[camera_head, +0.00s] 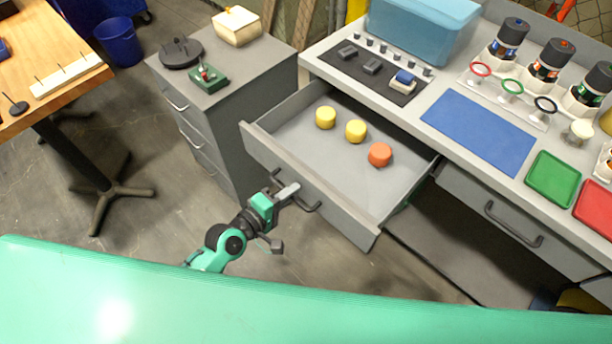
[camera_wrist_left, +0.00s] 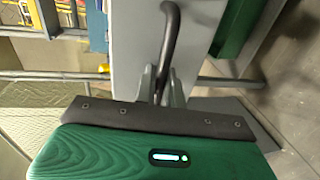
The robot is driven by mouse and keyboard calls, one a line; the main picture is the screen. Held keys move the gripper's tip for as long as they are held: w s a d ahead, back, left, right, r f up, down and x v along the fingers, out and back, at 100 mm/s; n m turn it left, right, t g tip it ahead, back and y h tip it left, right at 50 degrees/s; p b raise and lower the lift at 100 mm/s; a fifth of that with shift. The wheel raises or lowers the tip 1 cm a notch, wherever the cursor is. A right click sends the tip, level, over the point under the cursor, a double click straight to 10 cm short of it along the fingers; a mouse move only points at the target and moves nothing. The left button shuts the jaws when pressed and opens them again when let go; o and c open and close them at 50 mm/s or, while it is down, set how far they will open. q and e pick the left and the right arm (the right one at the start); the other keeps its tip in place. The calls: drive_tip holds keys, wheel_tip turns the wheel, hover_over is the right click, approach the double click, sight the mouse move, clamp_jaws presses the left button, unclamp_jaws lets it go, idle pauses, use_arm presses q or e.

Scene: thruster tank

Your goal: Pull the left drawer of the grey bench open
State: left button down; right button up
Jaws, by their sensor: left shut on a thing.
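The left drawer (camera_head: 345,207) of the grey bench (camera_head: 455,162) stands well open in the head view. Inside it lie two yellow round pieces (camera_head: 326,117) (camera_head: 356,131) and one orange round piece (camera_head: 380,154). The drawer's dark bar handle (camera_head: 313,207) is on its front. My left gripper (camera_head: 292,193) is at this handle. In the left wrist view, its fingers (camera_wrist_left: 163,88) are shut on the dark handle (camera_wrist_left: 172,38), with the grey drawer front behind. My right gripper is not in view.
The right drawer (camera_head: 510,218) of the bench is shut. A grey cabinet (camera_head: 215,110) with several drawers stands left of the open drawer. The bench top holds a blue mat (camera_head: 478,130), a green tray (camera_head: 552,179) and a red tray (camera_head: 597,207). Floor shows in front of the open drawer.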

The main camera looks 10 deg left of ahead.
use_arm(q)
drive_tip(key=v, duration=0.3)
drive_tip(key=f+v, duration=0.1)
drive_tip(key=shift+s+a, duration=0.25)
drive_tip(key=shift+s, duration=0.15)
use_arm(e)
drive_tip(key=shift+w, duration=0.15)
use_arm(q)
drive_tip(key=c, duration=1.9)
unclamp_jaws()
drive_tip(key=shift+a+r, duration=0.1)
drive_tip(key=shift+b+v, duration=1.2)
drive_tip(key=shift+v, duration=5.65)
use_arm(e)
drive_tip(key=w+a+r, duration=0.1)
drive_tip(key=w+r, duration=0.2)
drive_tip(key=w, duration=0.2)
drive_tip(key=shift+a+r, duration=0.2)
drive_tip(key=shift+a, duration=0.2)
